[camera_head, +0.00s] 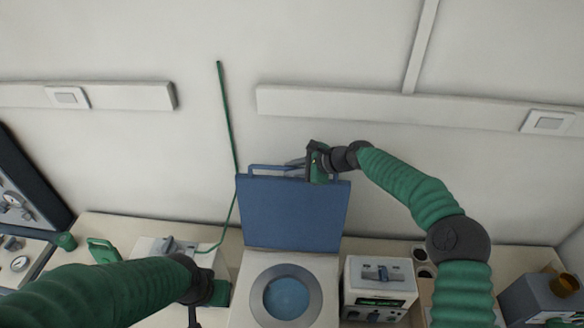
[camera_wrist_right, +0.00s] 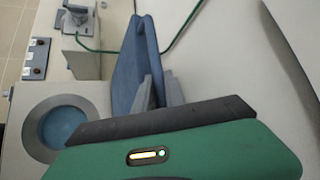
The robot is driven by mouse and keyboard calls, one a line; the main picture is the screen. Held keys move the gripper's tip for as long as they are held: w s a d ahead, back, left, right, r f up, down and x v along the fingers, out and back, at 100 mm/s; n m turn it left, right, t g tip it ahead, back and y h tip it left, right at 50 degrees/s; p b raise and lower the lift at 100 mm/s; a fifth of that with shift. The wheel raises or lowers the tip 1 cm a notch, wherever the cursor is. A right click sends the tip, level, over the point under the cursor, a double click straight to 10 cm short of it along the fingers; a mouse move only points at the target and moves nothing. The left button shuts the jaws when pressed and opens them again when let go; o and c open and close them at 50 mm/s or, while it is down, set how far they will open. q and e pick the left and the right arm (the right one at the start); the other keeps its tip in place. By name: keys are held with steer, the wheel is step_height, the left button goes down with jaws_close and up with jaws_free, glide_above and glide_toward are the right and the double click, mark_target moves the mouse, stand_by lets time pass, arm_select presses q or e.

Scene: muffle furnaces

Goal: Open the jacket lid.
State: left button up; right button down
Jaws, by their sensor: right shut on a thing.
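The blue jacket lid (camera_head: 292,215) stands raised, nearly upright, at the back of the white jacket body (camera_head: 244,314). The round opening (camera_head: 286,296) with a grey ring and blue inside is uncovered in front of it. My right gripper (camera_head: 298,163) is shut on the lid's handle (camera_head: 268,168) at the top edge. In the right wrist view the grey fingers (camera_wrist_right: 158,92) lie at the edge of the blue lid (camera_wrist_right: 127,68); the exact contact is partly hidden. My left gripper (camera_head: 194,316) is low at the left of the jacket, its fingers mostly hidden.
A white box with a display (camera_head: 380,287) stands right of the jacket. Another white device (camera_head: 150,246) with a green cable (camera_head: 229,140) stands left. A grey box with an amber piece (camera_head: 545,297) is at far right. The wall (camera_head: 330,50) is close behind the lid.

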steer(key=shift+s+f, duration=0.2)
steer(key=shift+f, duration=0.2)
steer(key=c, duration=1.8)
jaws_free()
steer(key=o, duration=0.4)
steer(key=shift+d, duration=0.1)
steer(key=b+v, duration=0.4)
steer(key=v, duration=0.1)
steer(key=shift+w+d, duration=0.2)
steer(key=b+v, duration=0.3)
steer(key=v, duration=0.8)
steer(key=shift+r+b, duration=0.3)
steer(key=shift+r, duration=0.2)
